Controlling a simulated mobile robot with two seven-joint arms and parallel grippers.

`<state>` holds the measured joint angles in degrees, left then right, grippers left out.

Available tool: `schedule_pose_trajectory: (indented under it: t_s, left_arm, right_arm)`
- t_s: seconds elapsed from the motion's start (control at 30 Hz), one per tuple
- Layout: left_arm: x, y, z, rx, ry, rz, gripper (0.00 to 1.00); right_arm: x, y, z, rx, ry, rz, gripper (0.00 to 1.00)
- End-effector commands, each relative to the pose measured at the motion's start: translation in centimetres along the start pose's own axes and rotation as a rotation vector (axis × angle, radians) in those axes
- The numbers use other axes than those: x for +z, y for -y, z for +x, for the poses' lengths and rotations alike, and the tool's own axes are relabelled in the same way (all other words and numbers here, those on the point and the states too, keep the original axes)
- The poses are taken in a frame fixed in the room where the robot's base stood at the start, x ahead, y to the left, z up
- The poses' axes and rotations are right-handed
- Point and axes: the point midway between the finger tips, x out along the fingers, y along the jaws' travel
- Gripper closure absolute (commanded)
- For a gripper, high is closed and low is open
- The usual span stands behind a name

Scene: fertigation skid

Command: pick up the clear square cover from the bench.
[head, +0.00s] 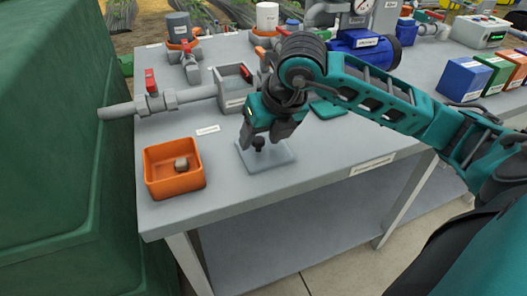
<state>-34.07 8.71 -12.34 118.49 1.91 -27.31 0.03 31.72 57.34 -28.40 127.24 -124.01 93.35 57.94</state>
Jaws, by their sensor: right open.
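The clear square cover (274,160) lies flat on the bench (222,200), near its front edge. A small dark knob (258,144) stands up at the middle of the cover. My right gripper (260,138) points down directly over the cover, with its open fingers at the knob. I cannot tell whether the fingers touch the knob. My left gripper does not show.
An orange tray (157,185) with a small grey piece in it sits left of the cover. A grey open box (232,88) and pipe with a red-handled valve (151,82) stand behind. Blue, green and orange boxes (463,80) stand at the right.

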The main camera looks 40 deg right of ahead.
Motion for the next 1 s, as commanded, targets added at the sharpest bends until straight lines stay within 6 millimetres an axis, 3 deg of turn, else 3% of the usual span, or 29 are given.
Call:
schedule_pose_trajectory:
  t_s: [0.3, 0.9, 1.0]
  left_arm:
    - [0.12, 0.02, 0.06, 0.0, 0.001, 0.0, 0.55]
    - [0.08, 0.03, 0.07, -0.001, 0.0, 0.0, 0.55]
    - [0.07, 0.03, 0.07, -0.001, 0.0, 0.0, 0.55]
  right_arm:
    - [0.02, -0.01, 0.53, 0.0, 0.001, -0.001, 0.43]
    - [0.03, 0.0, 0.49, 0.0, 0.001, -0.001, 1.0]
    - [0.05, -0.01, 0.47, 0.0, 0.002, -0.001, 1.0]
